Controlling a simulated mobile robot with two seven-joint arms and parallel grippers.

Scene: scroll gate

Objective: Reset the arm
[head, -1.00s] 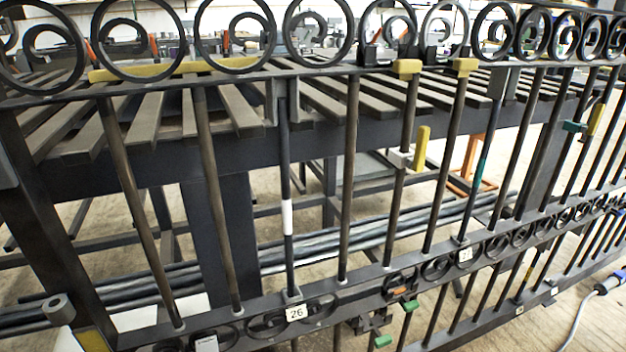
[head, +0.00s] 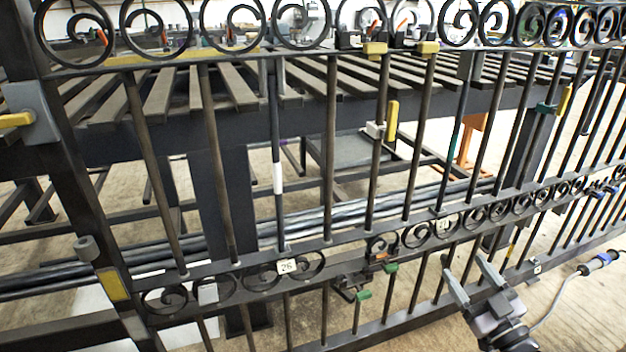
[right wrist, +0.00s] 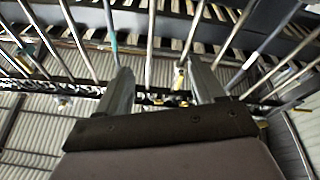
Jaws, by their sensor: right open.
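My right gripper (head: 474,276) is in the lower right of the head view, in front of the lower part of the dark scroll gate (head: 331,150). Its two grey fingers are apart with nothing between them. In the right wrist view the open fingers (right wrist: 152,88) point toward the gate bars (right wrist: 149,45), with the scroll band beyond them. I cannot tell the exact gap between the fingertips and the gate. My left gripper is not in view.
The gate carries yellow and green tabs, a number plate (head: 286,266) and a grey latch block with a yellow handle (head: 32,113) at left. A slatted table (head: 160,95) stands behind it. A cable with a blue-grey connector (head: 598,263) is at right. Wooden floor shows below.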

